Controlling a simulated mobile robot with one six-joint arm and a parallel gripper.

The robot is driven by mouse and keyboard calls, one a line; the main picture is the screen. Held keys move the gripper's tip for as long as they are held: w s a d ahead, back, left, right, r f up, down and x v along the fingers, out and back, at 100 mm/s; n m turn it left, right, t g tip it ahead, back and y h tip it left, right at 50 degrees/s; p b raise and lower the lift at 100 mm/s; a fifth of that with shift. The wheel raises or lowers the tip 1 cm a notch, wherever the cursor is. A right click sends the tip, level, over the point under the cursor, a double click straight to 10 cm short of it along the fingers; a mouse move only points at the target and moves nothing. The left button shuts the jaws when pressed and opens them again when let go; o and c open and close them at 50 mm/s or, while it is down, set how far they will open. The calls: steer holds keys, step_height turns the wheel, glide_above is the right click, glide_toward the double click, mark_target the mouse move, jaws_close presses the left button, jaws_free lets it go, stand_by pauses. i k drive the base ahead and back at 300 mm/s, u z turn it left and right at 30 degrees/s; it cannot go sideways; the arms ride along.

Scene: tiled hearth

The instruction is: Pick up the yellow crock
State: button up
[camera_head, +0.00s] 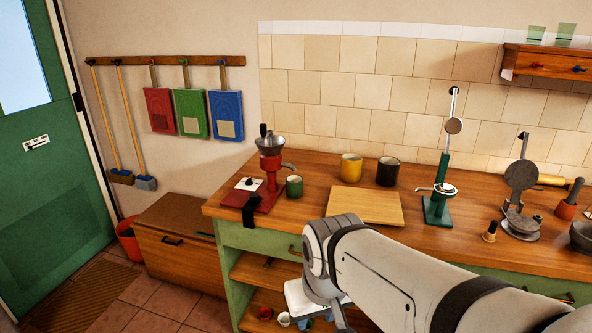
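The yellow crock (351,167) stands upright on the wooden counter (320,175), near the tiled wall. A dark crock (388,171) stands close to its right. My arm reaches in from the lower right, and its wrist bends down in front of the counter. My gripper (312,318) seems to be the white and blue part at the bottom edge, partly hidden by my wrist. It is low, in front of the shelves and well apart from the yellow crock. I cannot make out its fingers clearly.
A wooden board (364,205) lies in front of the crocks. A red grinder (268,170) and a green mug (294,186) stand to the left. A green press (440,190) and a waffle-iron-like tool (520,190) stand to the right. Small cups (266,313) sit on a lower shelf.

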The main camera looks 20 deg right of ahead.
mark_target(350, 164)
steer(key=z, duration=0.15)
steer(key=i, duration=1.4)
steer(key=u, duration=0.05)
